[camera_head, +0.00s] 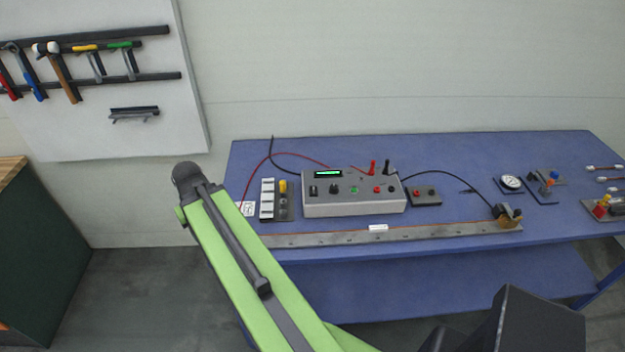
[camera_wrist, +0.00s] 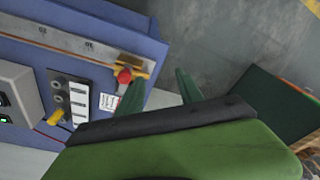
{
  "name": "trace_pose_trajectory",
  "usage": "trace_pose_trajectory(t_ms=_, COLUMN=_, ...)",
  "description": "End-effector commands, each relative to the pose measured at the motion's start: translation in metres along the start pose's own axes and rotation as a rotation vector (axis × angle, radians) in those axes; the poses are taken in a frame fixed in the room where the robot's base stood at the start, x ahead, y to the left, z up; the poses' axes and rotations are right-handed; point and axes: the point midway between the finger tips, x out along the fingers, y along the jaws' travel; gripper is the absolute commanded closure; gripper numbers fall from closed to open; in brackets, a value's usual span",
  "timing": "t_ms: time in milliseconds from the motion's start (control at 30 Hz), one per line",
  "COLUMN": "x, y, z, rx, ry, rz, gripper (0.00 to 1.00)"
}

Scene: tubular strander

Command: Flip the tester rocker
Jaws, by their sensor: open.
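The tester, a grey box (camera_head: 352,207) with a lit green display, stands on the blue bench in the head view. A small black switch (camera_head: 313,191), which looks like the rocker, sits at the left of its panel; its position is too small to tell. The grey tester box is partly visible at the left edge of the wrist view (camera_wrist: 22,82); its rocker cannot be made out there. My gripper (camera_wrist: 160,76) is open and empty in the wrist view, apart from the tester, beyond the end of the bench. The head view does not show its fingers.
A block with white labels and a yellow-tipped lever (camera_head: 283,188) stands left of the tester. A metal rule (camera_head: 410,233) runs along the front edge of the blue bench (camera_head: 450,150). A red-knobbed yellow clamp (camera_wrist: 128,68) is near my fingers. Cables loop behind the tester.

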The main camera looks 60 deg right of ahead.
Motion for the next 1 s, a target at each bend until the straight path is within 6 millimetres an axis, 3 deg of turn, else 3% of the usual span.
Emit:
trace_pose_trajectory(t_ms=33, x=-0.029, y=0.054, z=-0.008, rx=0.089, ry=0.032, rz=0.014, gripper=0.56)
trace_pose_trajectory(t_ms=200, x=-0.077, y=0.214, z=0.003, rx=0.340, ry=0.140, rz=0.076, gripper=0.56)
trace_pose_trajectory(t_ms=300, x=-0.100, y=0.286, z=0.022, rx=0.452, ry=0.188, rz=0.116, gripper=0.56)
trace_pose_trajectory(t_ms=400, x=-0.115, y=0.333, z=0.042, rx=0.527, ry=0.220, rz=0.145, gripper=0.56)
trace_pose_trajectory(t_ms=533, x=-0.122, y=0.360, z=0.055, rx=0.571, ry=0.240, rz=0.165, gripper=0.56)
trace_pose_trajectory(t_ms=733, x=-0.118, y=0.363, z=0.056, rx=0.575, ry=0.242, rz=0.167, gripper=0.56)
trace_pose_trajectory(t_ms=1000, x=-0.083, y=0.369, z=0.051, rx=0.573, ry=0.241, rz=0.166, gripper=0.56)
